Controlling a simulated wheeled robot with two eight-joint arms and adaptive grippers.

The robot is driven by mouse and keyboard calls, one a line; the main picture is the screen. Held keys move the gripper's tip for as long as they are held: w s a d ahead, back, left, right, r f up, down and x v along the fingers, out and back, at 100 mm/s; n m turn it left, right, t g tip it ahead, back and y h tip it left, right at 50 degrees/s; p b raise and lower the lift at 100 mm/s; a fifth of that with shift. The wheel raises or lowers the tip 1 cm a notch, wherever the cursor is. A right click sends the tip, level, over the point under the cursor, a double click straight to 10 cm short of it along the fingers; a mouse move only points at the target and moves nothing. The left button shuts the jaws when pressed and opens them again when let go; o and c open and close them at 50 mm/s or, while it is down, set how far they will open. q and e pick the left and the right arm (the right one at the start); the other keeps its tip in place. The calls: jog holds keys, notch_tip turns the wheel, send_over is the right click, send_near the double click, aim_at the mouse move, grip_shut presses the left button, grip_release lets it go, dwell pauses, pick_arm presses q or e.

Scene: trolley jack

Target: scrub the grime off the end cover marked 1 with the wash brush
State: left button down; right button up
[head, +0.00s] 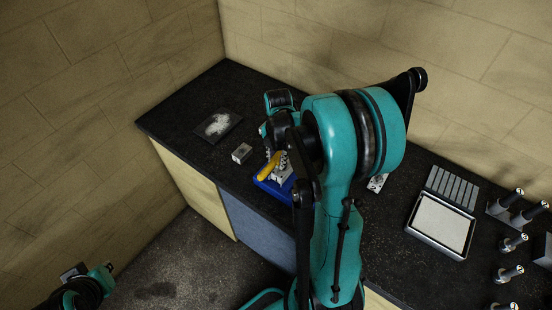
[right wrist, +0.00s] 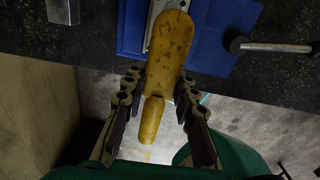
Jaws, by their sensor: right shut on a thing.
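The yellow wash brush (right wrist: 168,55) is in my right gripper (right wrist: 158,88), its narrow handle toward the bottom of the right wrist view. In the head view the brush (head: 268,166) is over the blue mat or tray (head: 265,187); its bristles are hidden. A pale metal piece (right wrist: 152,20) lies on the blue surface, partly under the brush. I cannot tell whether this is the end cover marked 1; no number or grime is readable. Whether the brush touches it is unclear. My left arm's end shows at the lower left of the head view; its fingers cannot be made out.
A small metal block (head: 242,153) stands left of the blue surface, near a dark pad with white stuff (head: 218,125). A rod-like part (right wrist: 265,45) lies to the right in the wrist view. A framed pale tray (head: 440,225) and several metal posts are farther right.

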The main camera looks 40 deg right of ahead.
aim_at(277, 176)
jog(key=shift+w+f+b, duration=0.2)
jog(key=shift+f+b, duration=0.05)
jog(key=shift+b, duration=0.05)
notch_tip(277, 176, down, 5)
jog(key=b, duration=0.5)
jog(key=shift+f, duration=0.2)
jog(key=shift+f+b, duration=0.55)
jog(key=shift+f, duration=0.1)
dwell(0.4)
jog(key=shift+s, duration=0.15)
